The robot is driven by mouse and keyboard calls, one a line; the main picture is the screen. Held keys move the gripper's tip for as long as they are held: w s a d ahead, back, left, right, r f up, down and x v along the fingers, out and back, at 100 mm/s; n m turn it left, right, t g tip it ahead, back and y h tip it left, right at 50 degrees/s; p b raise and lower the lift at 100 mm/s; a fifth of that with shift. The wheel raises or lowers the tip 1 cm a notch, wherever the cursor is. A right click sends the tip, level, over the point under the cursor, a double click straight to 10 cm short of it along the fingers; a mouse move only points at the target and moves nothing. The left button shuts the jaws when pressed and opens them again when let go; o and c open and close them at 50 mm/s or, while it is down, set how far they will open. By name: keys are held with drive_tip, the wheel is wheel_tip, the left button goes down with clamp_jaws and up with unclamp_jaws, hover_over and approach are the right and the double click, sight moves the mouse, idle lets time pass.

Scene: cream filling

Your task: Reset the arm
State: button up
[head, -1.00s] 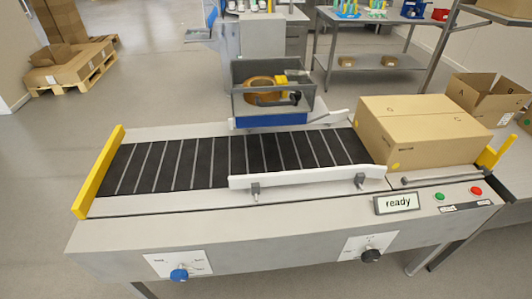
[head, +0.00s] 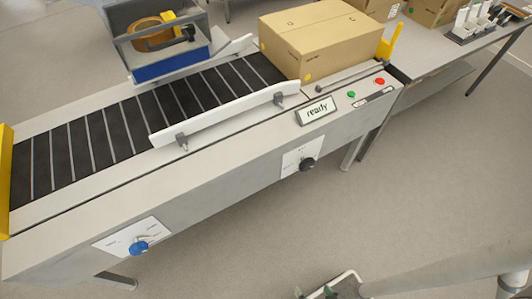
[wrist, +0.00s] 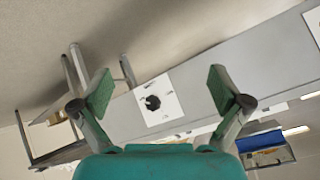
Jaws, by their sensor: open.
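My gripper (wrist: 155,92) is open and empty in the wrist view, its two green-padded fingers spread apart. Between the fingers, beyond them, the black knob (wrist: 153,102) on its white plate shows on the conveyor's front panel. In the head view, part of my gripper (head: 329,289) shows at the bottom edge, low in front of the conveyor and apart from it. My arm runs from there to the right edge. The rest of the gripper is cut off by the frame.
The conveyor (head: 230,150) carries a closed cardboard box (head: 330,35) at its right end. A blue knob (head: 138,248), black knob (head: 307,164), "ready" display (head: 317,110), green button (head: 351,94) and red button (head: 380,81) are on it. The floor (head: 440,170) in front is clear.

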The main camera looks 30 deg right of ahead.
wheel_tip(320, 180, up, 29)
drive_tip(key=n+t, duration=0.5)
drive_tip(key=n, duration=0.1)
drive_tip(key=shift+s+r+n+t, duration=0.15)
drive_tip(key=shift+n+t, duration=0.15)
